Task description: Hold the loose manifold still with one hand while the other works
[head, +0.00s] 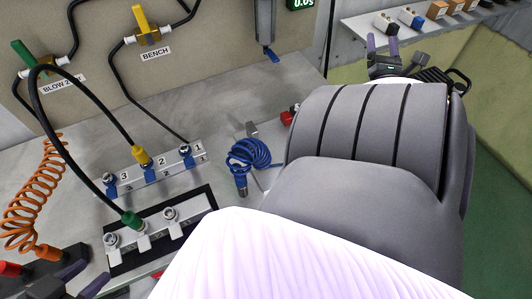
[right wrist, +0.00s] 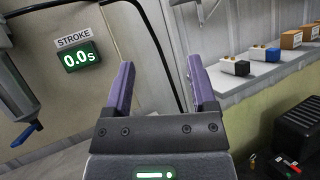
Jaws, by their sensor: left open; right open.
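Two metal manifolds lie on the grey bench in the head view; I cannot tell which is loose. The upper manifold (head: 172,170) is numbered 1 to 3 and has blue parts at its ports and a yellow fitting (head: 141,156). The lower manifold (head: 156,229) lies on a black mat (head: 208,199) and has a green fitting (head: 132,220) with a black hose. My left gripper (head: 82,277) is open at the bottom left, apart from the lower manifold. My right gripper (head: 382,48) is open and empty, far from both manifolds; its jaws show in the right wrist view (right wrist: 161,65).
A coiled blue hose (head: 250,154) lies right of the manifolds. An orange coiled hose (head: 35,190) hangs at the left. The panel carries a green valve (head: 25,53) and a yellow valve (head: 148,30). A shelf (right wrist: 232,100) with small boxes is near my right gripper.

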